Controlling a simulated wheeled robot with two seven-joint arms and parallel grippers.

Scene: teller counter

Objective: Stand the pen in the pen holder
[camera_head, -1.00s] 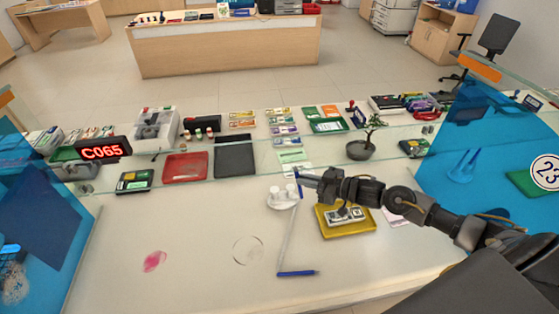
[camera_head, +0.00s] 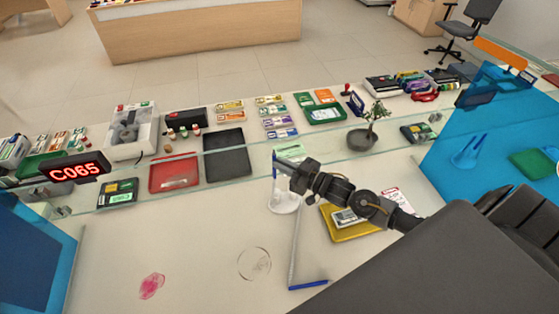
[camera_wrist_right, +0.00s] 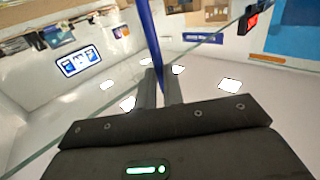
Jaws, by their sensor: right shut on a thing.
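My right gripper (camera_head: 281,168) is shut on a blue pen (camera_head: 274,161), which stands nearly upright in the head view. In the right wrist view the pen (camera_wrist_right: 152,40) runs up from between the two dark fingers (camera_wrist_right: 160,90). The white pen holder (camera_head: 285,204) stands on the counter just below the gripper. The pen is above or in front of the holder; whether its lower end is inside cannot be told. My left gripper is not in view.
A pale strip (camera_head: 294,250) runs to a blue bar (camera_head: 308,285) on the counter. A yellow tray (camera_head: 338,234) lies right of the holder.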

